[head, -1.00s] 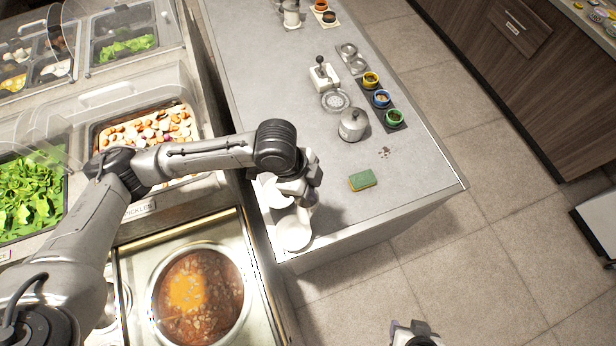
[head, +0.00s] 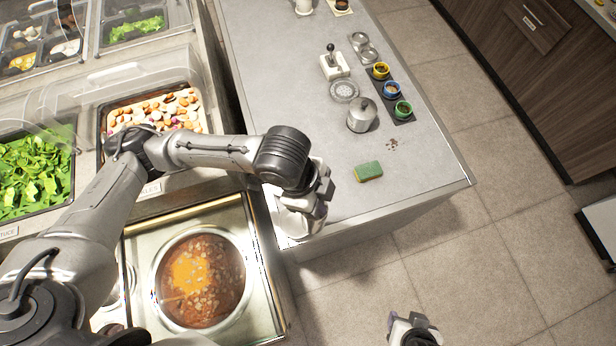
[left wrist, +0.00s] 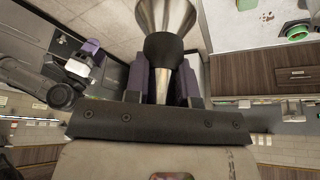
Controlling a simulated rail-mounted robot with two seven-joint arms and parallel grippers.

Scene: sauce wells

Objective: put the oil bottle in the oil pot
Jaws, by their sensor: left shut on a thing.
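My left gripper (head: 318,197) is over the near left corner of the grey counter (head: 420,170). In the left wrist view its purple fingers (left wrist: 164,88) are shut on a shiny silver thing with a black band (left wrist: 163,48), flared at its far end. It may be the oil bottle; I cannot tell for sure. The gripper mostly hides it in the head view. A pale thing (head: 292,222) shows below the gripper, partly hidden. A lidded silver pot (head: 362,116) stands on the counter; whether it is the oil pot is unclear. My right gripper (head: 413,325) is low, off the counter.
A green and yellow sponge (head: 368,171) lies on the counter near my left gripper. Cups with yellow (head: 380,71), blue (head: 390,90) and green (head: 402,108) rims stand in a dark tray. A soup well (head: 200,278) is at left. The counter's near right area is clear.

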